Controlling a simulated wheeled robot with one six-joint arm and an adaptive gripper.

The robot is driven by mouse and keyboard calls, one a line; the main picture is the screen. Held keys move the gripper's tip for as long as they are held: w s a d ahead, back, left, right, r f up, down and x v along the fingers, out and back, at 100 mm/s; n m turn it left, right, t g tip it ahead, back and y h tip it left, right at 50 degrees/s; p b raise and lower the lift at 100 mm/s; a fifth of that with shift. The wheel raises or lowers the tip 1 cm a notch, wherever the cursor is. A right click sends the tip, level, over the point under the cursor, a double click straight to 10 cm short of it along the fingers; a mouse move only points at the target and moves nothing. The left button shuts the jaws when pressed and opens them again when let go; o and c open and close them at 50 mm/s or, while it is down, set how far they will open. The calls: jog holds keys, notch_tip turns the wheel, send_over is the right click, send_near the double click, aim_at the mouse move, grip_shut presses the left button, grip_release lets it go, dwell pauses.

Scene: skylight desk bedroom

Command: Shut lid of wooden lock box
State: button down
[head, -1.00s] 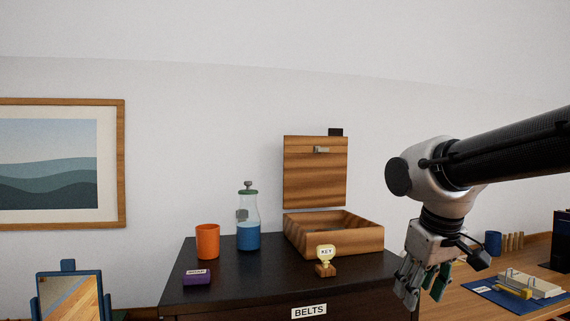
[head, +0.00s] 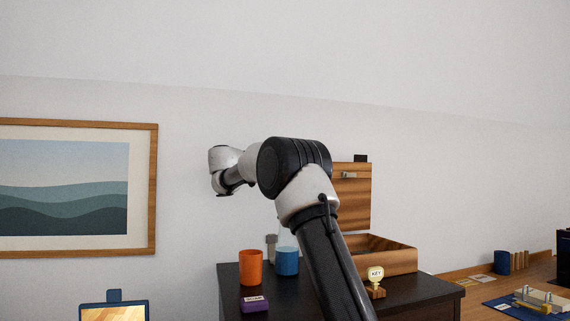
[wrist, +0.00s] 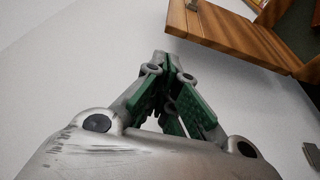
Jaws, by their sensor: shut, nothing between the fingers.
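The wooden lock box (head: 400,262) stands on the dark cabinet, partly hidden by my arm in the head view. Its lid (head: 355,205) is open and stands upright at the back, with a small metal latch (head: 349,175) near its top edge. My gripper (wrist: 170,68) is shut and empty in the wrist view, its green-padded fingers together. A wooden panel (wrist: 232,38) shows beyond the fingers at upper right, apart from them; I cannot tell which part of the box it is. In the head view the fingers cannot be made out.
A framed picture (head: 150,190) hangs at left.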

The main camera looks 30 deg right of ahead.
jog(key=d, duration=0.9)
jog(key=shift+w+d, duration=0.35)
jog(key=shift+w, duration=0.1)
jog(key=shift+r, duration=0.1)
jog(key=shift+s, duration=0.15)
